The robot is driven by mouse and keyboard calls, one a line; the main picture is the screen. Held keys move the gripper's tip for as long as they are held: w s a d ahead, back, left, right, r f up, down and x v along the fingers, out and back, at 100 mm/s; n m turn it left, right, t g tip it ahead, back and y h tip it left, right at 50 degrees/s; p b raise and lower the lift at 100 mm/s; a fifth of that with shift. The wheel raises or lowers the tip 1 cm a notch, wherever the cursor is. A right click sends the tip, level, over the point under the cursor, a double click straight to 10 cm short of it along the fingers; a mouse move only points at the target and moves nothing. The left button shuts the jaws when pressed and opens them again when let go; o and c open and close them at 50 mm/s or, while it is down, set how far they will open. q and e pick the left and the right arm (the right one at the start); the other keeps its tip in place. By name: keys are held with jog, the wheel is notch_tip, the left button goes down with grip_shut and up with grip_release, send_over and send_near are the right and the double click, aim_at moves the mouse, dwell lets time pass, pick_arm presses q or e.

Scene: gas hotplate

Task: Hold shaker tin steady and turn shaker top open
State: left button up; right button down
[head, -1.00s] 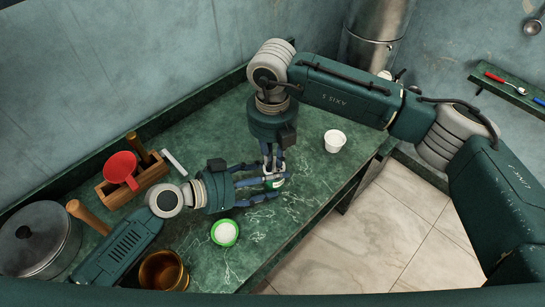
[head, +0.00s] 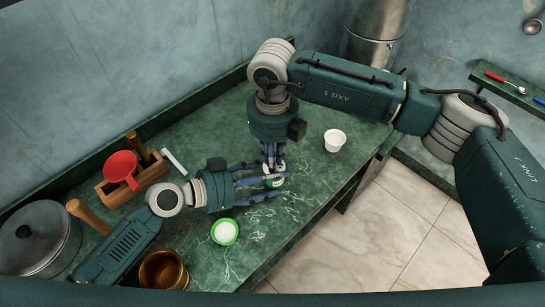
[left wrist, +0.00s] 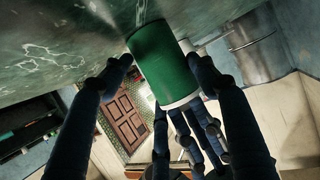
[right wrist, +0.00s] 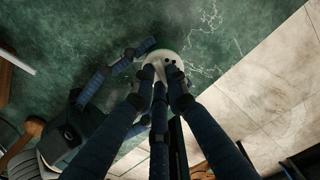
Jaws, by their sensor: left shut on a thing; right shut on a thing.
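The shaker tin (head: 277,183) is a small green can with a white end, upright over the counter. My left gripper (head: 272,185) reaches in from the left and is shut around its side. In the left wrist view its fingers flank the green body (left wrist: 163,65). My right gripper (head: 273,167) points down from above and is shut on the white shaker top, which shows small dark holes (right wrist: 163,62) in the right wrist view. Fingers hide much of the top and tin. Whether the tin's base touches the counter is unclear.
A white cup (head: 335,140) stands to the right, and a green-rimmed bowl (head: 224,232) of white contents lies below my left gripper. The counter's edge drops to a tiled floor at right.

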pick_arm(q)
jog(key=shift+a+f, duration=0.1)
jog(key=shift+f, duration=0.1)
pick_arm(e)
jog(key=shift+w+d, duration=0.1)
jog(key=c, duration=1.7)
grip_release()
jog(key=shift+r, duration=0.1)
pick_arm(q)
jog(key=shift+s, duration=0.1)
pick_arm(e)
jog(key=shift+r, duration=4)
pick_arm(q)
jog(key=o, duration=1.3)
jog(key=shift+o, duration=0.2)
jog(key=shift+r, duration=0.1)
